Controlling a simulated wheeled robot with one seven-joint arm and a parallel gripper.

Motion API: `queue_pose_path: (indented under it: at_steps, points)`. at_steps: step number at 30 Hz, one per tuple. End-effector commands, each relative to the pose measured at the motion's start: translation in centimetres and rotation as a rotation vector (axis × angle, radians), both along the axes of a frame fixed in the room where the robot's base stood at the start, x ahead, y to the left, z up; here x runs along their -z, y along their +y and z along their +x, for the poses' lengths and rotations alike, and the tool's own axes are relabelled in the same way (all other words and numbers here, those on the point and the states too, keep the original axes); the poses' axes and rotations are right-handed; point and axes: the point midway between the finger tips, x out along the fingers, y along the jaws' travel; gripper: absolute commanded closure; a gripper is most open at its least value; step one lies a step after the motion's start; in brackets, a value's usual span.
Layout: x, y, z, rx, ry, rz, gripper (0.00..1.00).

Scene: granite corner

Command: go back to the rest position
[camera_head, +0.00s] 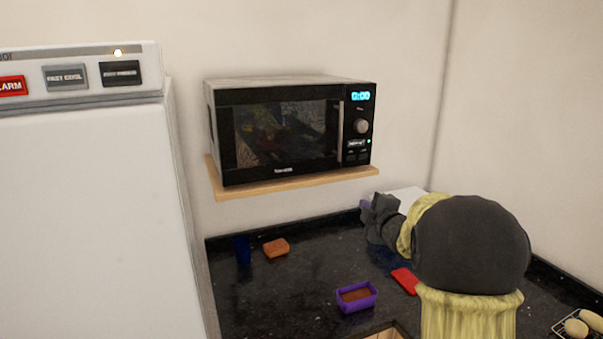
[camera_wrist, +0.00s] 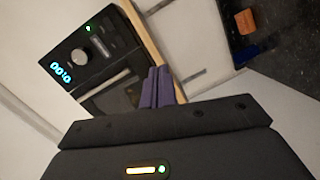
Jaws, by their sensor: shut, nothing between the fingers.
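My gripper (camera_head: 367,204) is at the end of my dark arm, which reaches in from the right over the counter. In the wrist view its purple fingers (camera_wrist: 158,88) are together with nothing between them. They point toward the microwave (camera_head: 290,130) and overlap its lower edge in that view. In the head view the gripper is just below and beside the right end of the wooden shelf (camera_head: 300,183) under the microwave. I cannot tell whether it touches anything. The microwave door is closed and the display is lit.
On the dark counter (camera_head: 290,290) are a blue cup (camera_head: 243,250), an orange sponge-like block (camera_head: 276,248), a purple container (camera_head: 356,299) with brown contents and a red item (camera_head: 405,280). A rack with pale rolls (camera_head: 576,327) is at the right. A white fridge (camera_head: 90,220) stands at the left.

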Motion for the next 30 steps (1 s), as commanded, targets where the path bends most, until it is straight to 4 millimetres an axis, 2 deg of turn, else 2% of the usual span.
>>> queue_pose_path:
  at_steps: [5, 8, 12, 18, 21, 24, 30]
  points:
    - [5.6, 0.4, -5.7, 0.246, 0.295, 0.315, 1.0]
    - [9.2, 1.2, -10.2, 0.394, 0.469, 0.48, 1.0]
    - [13.7, 2.9, -17.5, 0.607, 0.702, 0.676, 1.0]
    - [18.1, 5.5, -28.2, 0.901, 0.985, 0.866, 1.0]
    - [19.2, 6.4, -31.9, 1.006, 1.075, 0.915, 1.0]
    - [19.6, 6.9, -33.6, 1.061, 1.115, 0.938, 1.0]
    - [19.7, 7.0, -33.9, 1.071, 1.121, 0.942, 1.0]
